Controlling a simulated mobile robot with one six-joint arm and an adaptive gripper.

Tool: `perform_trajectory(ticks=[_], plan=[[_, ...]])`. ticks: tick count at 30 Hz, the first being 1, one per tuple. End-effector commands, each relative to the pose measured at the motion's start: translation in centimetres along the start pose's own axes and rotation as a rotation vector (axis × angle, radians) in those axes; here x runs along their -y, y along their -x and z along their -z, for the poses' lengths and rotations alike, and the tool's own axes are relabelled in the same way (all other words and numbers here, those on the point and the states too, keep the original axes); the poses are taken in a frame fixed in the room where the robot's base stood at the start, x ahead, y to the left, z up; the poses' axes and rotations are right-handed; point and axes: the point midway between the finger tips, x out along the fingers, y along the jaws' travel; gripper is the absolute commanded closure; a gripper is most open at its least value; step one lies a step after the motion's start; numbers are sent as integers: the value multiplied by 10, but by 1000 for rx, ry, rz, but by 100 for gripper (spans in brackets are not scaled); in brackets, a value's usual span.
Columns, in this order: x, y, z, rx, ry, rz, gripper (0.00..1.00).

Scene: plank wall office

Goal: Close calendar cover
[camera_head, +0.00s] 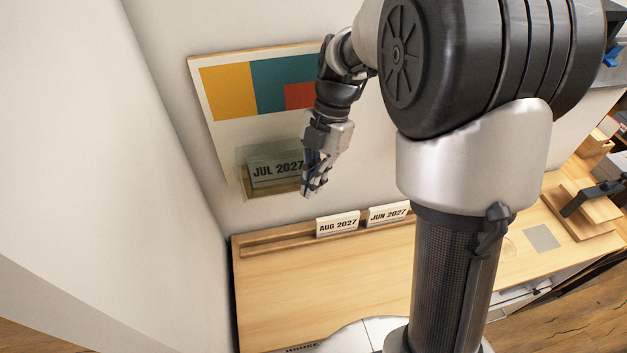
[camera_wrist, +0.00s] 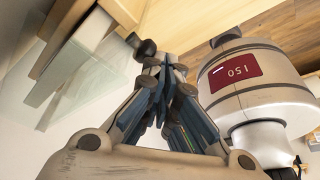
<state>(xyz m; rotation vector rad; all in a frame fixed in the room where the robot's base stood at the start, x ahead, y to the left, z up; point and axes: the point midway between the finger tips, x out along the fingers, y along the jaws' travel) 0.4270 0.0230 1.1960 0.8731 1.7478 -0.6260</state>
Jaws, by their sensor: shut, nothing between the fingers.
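The wall calendar (camera_head: 227,129) has a yellow, teal and red picture on top and a JUL 2027 card (camera_head: 272,169) in a wooden holder below. A clear cover (camera_head: 242,160) shows around the card in the head view; how far it stands open is hard to tell. In the wrist view the clear cover (camera_wrist: 88,82) is a pale greenish pane at upper left, beside wood and a white edge. My gripper (camera_head: 308,191) is shut and empty at the right end of the card holder, hiding part of it. Its fingertips (camera_wrist: 165,68) are together right of the pane; contact is unclear.
Below the calendar is a wooden desk (camera_head: 310,285) with a rail holding an AUG 2027 card (camera_head: 338,224) and a JUN 2027 card (camera_head: 388,214). A white wall panel (camera_head: 95,150) stands at left. The desk's left part is bare.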

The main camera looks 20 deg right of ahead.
Motion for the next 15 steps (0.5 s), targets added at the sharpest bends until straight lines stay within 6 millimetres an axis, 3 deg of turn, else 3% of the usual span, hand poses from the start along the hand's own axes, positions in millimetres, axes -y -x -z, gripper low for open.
perform_trajectory(ticks=[11,15], plan=[[-2,2,-2,8,1,-9,100],[-3,12,-2,10,1,-11,100]])
